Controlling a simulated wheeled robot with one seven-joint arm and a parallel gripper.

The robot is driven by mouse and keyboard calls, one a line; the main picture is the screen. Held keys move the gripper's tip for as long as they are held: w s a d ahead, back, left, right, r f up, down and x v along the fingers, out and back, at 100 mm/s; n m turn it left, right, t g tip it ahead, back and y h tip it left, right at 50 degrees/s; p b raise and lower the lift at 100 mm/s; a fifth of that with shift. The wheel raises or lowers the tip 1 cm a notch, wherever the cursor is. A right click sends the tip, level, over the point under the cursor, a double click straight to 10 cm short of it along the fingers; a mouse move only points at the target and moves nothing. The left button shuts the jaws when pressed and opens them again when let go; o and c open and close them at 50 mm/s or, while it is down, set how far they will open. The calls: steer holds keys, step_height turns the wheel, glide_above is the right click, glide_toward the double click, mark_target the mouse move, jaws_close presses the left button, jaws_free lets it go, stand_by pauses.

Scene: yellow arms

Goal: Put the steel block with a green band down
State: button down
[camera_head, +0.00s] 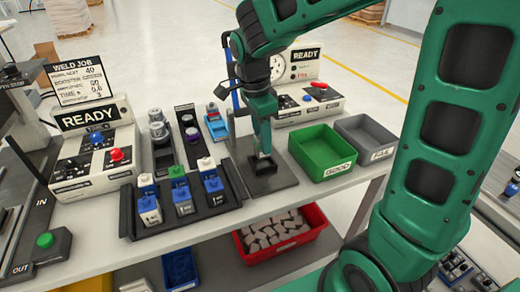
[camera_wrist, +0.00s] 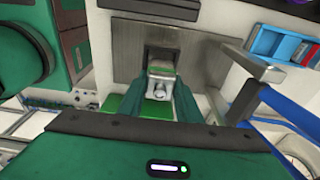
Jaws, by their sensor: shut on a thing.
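The steel block with a green band (camera_wrist: 162,72) is between the two green fingers of my gripper (camera_wrist: 161,105). My gripper (camera_head: 262,152) points down and is shut on the block, which is mostly hidden by the fingers in the head view. The block is at a dark square fixture (camera_head: 262,168) on a grey metal plate (camera_head: 283,180). The wrist view shows the block's end in front of the dark opening on the plate (camera_wrist: 120,45). I cannot tell whether the block touches the fixture.
A green GOOD bin (camera_head: 322,152) and grey FAIL bin (camera_head: 368,136) stand right of the plate. A black tray (camera_head: 127,212) with several blocks is at left. A blue post (camera_head: 232,92) stands close behind my gripper.

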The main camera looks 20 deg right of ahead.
steer(key=shift+f, duration=1.9)
steer(key=c, duration=1.3)
jaws_free()
steer(key=shift+f, duration=0.1)
